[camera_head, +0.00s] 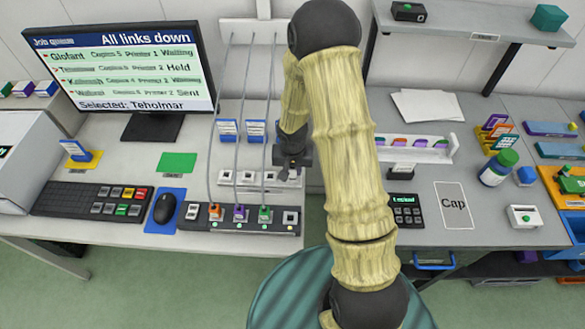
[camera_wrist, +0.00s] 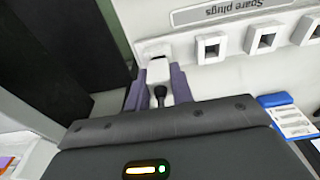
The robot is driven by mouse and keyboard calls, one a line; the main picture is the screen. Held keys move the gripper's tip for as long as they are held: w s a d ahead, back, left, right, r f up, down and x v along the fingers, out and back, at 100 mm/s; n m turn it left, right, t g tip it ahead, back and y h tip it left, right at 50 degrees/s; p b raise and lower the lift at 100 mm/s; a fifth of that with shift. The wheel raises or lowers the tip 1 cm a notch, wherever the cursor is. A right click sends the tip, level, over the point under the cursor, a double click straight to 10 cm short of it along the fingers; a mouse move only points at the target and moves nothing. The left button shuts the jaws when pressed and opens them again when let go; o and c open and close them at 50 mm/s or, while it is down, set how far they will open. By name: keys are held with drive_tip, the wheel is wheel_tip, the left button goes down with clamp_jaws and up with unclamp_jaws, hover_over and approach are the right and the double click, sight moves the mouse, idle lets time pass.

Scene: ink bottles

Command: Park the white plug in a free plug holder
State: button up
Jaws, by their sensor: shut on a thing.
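The white plug (camera_wrist: 158,72), with a dark tail, is between the purple fingers of my gripper (camera_wrist: 157,88) in the wrist view. Its front end meets the holder at the left end of the spare plugs rack (camera_wrist: 232,14); how deep it sits I cannot tell. Three square holders beside it (camera_wrist: 211,47) look empty. In the head view my gripper (camera_head: 286,172) is at the right end of the white rack (camera_head: 245,187); the plug is hidden there.
A black socket strip (camera_head: 200,225) in front of the rack bears orange (camera_head: 215,212), purple (camera_head: 239,213) and green (camera_head: 265,214) plugs on hanging grey cables. Blue-and-white cards (camera_head: 228,130) stand behind the rack. A mouse (camera_head: 165,207) and keyboard (camera_head: 90,202) lie left.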

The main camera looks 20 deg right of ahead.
drive_tip(key=shift+w+f+b, duration=0.1)
drive_tip(key=shift+f+b, duration=0.3)
drive_tip(key=shift+f, duration=0.05)
idle(0.7)
drive_tip(key=o, duration=1)
drive_tip(key=shift+c, duration=0.2)
drive_tip(key=shift+o, duration=0.3)
drive_tip(key=o, duration=0.4)
drive_tip(key=shift+r, duration=0.1)
drive_tip(key=shift+r+p, duration=3.3)
drive_tip(key=shift+r, duration=0.65)
